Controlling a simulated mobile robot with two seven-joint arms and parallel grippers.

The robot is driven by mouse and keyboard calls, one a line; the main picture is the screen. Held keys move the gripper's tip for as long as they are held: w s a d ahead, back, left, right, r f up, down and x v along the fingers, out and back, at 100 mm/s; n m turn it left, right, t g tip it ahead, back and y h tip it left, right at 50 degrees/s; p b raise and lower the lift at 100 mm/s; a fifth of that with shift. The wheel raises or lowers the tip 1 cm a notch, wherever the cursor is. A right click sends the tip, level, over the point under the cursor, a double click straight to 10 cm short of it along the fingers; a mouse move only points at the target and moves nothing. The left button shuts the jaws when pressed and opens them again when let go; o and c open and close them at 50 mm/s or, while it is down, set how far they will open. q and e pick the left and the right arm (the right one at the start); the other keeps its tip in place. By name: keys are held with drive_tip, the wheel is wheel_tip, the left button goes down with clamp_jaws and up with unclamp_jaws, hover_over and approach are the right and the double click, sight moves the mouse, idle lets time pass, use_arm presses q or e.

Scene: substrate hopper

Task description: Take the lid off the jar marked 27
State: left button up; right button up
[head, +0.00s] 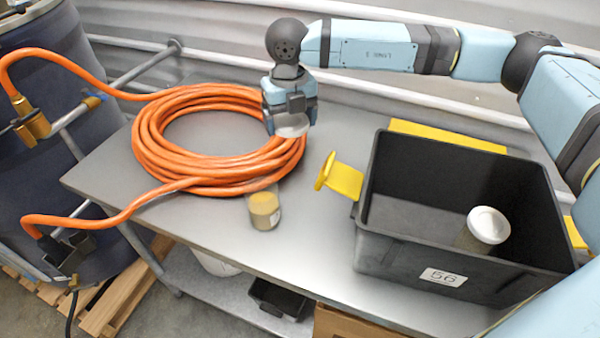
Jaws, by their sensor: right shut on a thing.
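A clear jar (264,210) with tan-yellow contents stands upright on the grey metal table, and no lid shows on it. A pale label edge shows on its right side, but I cannot read a number. My right gripper (291,118) is shut on a whitish round lid (293,127), held above and a little right of the jar, clear of it. A second jar with a white lid (488,224) is inside the black crate; no label on it is readable. My left gripper is not in view.
The black crate (400,245), marked 56, has yellow handles and fills the table's right part. A coiled orange hose (160,170) lies left of and behind the open jar, running to a dark tank (40,110). Bare table (310,225) lies between jar and crate.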

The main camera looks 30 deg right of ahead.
sight(292, 188)
wheel_tip(292, 188, down, 19)
drive_tip(key=shift+r+p, duration=0.1)
drive_tip(key=shift+p, duration=0.65)
drive_tip(key=shift+f, duration=0.25)
drive_tip(key=o, duration=0.9)
drive_tip(key=shift+r, duration=0.15)
